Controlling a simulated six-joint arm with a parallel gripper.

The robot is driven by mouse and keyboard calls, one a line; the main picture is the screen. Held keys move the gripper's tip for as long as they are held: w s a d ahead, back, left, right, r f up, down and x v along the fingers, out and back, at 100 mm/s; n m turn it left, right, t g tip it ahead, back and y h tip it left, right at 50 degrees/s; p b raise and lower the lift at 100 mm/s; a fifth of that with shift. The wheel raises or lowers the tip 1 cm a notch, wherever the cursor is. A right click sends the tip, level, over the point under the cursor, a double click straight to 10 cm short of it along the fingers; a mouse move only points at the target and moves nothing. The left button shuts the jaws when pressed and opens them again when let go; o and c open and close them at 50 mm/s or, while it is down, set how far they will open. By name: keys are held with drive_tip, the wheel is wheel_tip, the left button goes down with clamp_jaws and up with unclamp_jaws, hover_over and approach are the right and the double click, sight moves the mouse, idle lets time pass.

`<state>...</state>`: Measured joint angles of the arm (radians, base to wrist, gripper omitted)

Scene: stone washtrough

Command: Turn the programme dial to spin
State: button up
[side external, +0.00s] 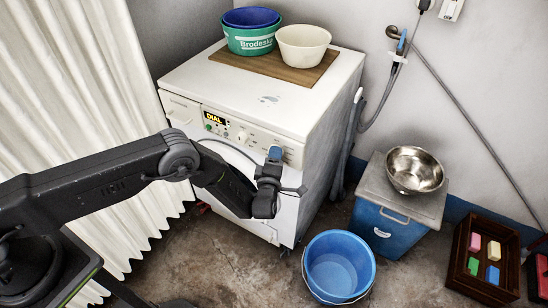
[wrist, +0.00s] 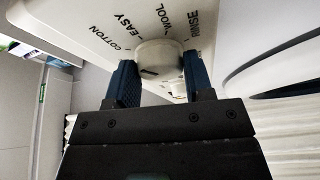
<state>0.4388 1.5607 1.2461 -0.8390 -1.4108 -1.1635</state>
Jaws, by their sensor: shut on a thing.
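The programme dial (wrist: 158,50) is a round off-white knob on the washing machine's front panel (side external: 240,128). The wrist view shows the words COTTON, EASY, WOOL and RINSE around it; I see no SPIN label there. A short dark mark shows on the knob's near face. My gripper (wrist: 161,72) has its blue fingers on either side of the knob, shut on it. In the side view my gripper (side external: 275,154) is at the right part of the panel and hides the dial. A lit display (side external: 214,118) on the panel reads DIAL.
The white washing machine (side external: 270,97) carries a wooden board (side external: 262,65) with green-and-blue basins (side external: 250,40) and a cream bowl (side external: 303,45). A blue bucket (side external: 338,265), a blue cooler (side external: 390,225) with a steel bowl (side external: 414,170), and a brown crate (side external: 470,278) stand right. A curtain (side external: 75,110) hangs left.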

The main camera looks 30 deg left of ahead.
drive_tip(key=shift+a+r+n+g+h, duration=0.1)
drive_tip(key=shift+a+n+g+h, duration=0.15)
drive_tip(key=shift+n+h, duration=3.15)
drive_tip(key=shift+a+r+n+g+h, duration=0.25)
drive_tip(key=shift+n+h, duration=0.9)
drive_tip(key=shift+n, duration=4.6)
drive_tip(key=shift+a+f+n+g+h, duration=0.15)
drive_tip(key=shift+a+n+h, duration=0.25)
drive_tip(key=shift+n+h, duration=3)
drive_tip(key=shift+n+y, duration=1.05)
drive_tip(key=shift+y, duration=0.1)
drive_tip(key=o, duration=0.9)
